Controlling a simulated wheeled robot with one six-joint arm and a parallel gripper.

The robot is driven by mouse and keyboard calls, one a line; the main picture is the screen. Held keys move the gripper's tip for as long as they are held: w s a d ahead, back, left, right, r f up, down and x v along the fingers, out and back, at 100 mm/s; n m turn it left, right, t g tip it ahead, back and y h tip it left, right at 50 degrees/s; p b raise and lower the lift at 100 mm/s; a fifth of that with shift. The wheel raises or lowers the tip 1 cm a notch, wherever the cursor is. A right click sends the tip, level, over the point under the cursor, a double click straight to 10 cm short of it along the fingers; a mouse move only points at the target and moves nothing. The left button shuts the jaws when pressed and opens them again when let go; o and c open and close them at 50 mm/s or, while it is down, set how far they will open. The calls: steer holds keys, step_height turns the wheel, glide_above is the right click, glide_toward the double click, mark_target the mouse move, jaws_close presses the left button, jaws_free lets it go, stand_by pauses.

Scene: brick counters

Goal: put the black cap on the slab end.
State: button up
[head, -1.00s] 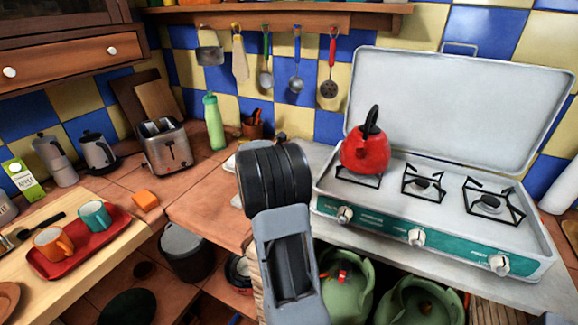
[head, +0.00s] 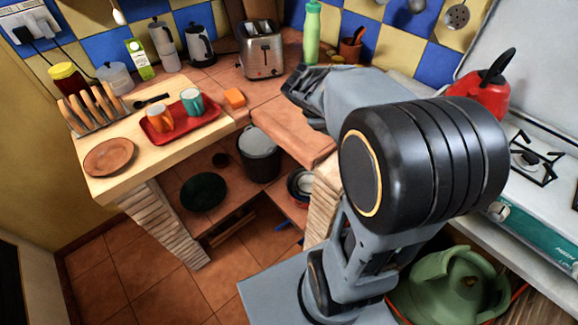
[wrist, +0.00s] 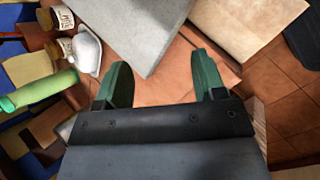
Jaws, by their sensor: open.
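A flat, round, black object (head: 203,191), which may be the black cap, lies on the low tiled shelf under the counter in the head view. A terracotta slab (head: 290,135) forms the counter's front end, left of my arm. My gripper (wrist: 161,64) is open and empty in the wrist view, with its two green fingers apart over terracotta. In the head view my arm partly hides it, and it is over the counter, well above and right of the black object. A dark patch at the wrist view's right edge is too cropped to identify.
A dark bucket (head: 258,155) stands on the low shelf. The wooden top holds a red tray (head: 172,130) with two mugs. A toaster (head: 261,48) and green bottle (head: 312,32) stand behind my gripper. The stove (head: 545,195) is at right. Tiled floor at lower left is clear.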

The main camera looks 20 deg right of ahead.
steer(key=s+a+f+m+y, duration=0.1)
steer(key=s+a+m+y, duration=0.2)
steer(key=a, duration=0.6)
steer(key=s+a+f+m+t+y, duration=0.1)
steer(key=s+a+m+y, duration=0.3)
steer(key=s+a+m, duration=0.2)
steer(key=a+m, duration=0.1)
steer(key=a, duration=0.1)
steer(key=shift+s+a+f+y, duration=0.2)
steer(key=shift+s+a+y, duration=0.1)
steer(key=shift+a, duration=0.1)
